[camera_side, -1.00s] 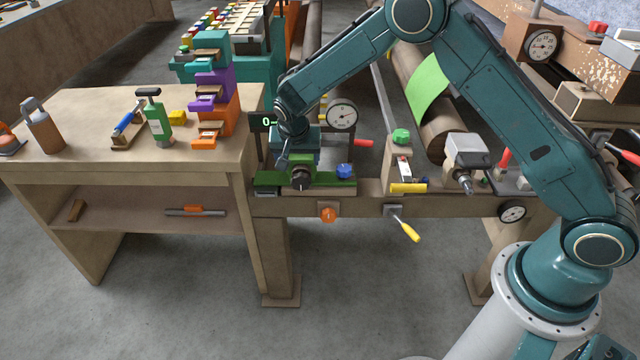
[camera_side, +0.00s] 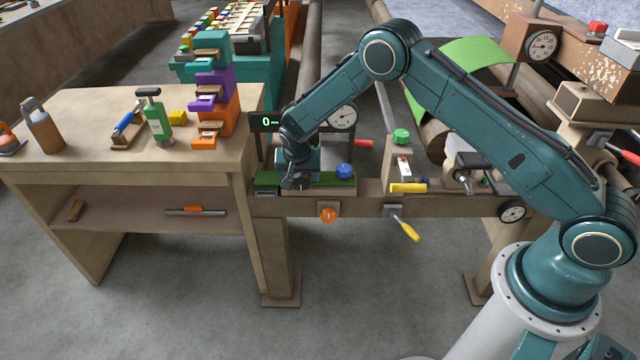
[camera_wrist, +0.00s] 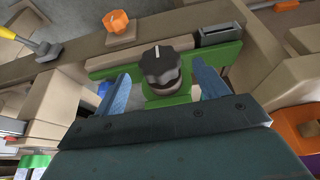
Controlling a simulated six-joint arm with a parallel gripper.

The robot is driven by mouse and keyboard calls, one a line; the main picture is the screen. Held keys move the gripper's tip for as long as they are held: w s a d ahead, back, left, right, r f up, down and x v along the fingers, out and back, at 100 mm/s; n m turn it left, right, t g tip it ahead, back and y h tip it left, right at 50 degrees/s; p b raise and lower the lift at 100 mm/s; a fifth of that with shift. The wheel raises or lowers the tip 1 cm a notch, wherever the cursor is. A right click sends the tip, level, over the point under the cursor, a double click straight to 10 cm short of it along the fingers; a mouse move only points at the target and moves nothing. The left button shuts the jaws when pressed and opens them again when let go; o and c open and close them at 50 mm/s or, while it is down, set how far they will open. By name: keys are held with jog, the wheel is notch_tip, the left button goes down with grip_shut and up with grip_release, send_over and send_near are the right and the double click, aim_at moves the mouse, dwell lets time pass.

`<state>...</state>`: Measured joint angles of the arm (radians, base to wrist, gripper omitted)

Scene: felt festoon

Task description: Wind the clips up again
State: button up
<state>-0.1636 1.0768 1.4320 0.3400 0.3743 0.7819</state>
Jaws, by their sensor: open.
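A black ribbed knob (camera_wrist: 160,68) with a white mark sits on a green plate (camera_wrist: 222,52) in the wrist view. My gripper (camera_wrist: 160,72) is open, with one blue finger on each side of the knob; I cannot tell whether they touch it. In the side view my gripper (camera_side: 295,182) is down at the green plate (camera_side: 330,181) on the beam and hides the knob. I cannot make out the clips for certain in either view.
A blue knob (camera_side: 344,171) stands close right of my gripper. An orange knob (camera_side: 328,215) and a yellow-handled lever (camera_side: 407,228) stick out of the beam's front. A round dial (camera_side: 342,117) is behind. A wooden bench (camera_side: 80,165) with tools stands at left.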

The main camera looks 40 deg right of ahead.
aim_at(297, 177)
jog(key=shift+x, duration=2.15)
jog(key=c, duration=1)
jog(key=shift+w+n+g+h, duration=0.2)
jog(key=shift+n+g+h, duration=0.2)
jog(key=shift+g+h, duration=1)
jog(key=shift+h, duration=0.2)
